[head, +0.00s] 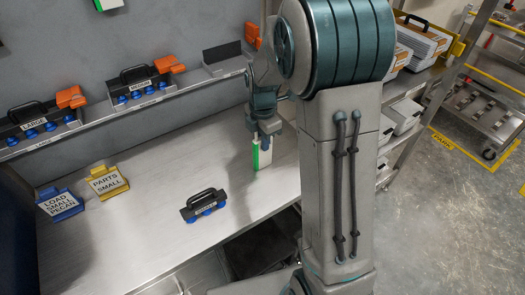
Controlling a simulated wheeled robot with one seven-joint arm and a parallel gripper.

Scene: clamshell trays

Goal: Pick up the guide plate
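A small dark guide plate (204,206) with a black arched handle, blue knobs along its front and a label too small to read surely lies on the metal table. Two similar plates stand on the wall shelf: one marked LARGE (34,122) at the left and one that seems to read MEDIUM (141,85). My gripper (264,139) points down over the table, to the right of and behind the small plate and apart from it. A white and green piece (262,156) shows at its fingertips; whether it is held or stands behind is unclear. The finger opening is hidden.
A yellow sign PARTS SMALL (108,182) and a blue sign LOAD SMALL PECAN (59,206) stand left on the table (130,245). The wall shelf (95,122) has orange clips and an empty place at right. A rack with white trays (424,40) stands right. The table around the plate is clear.

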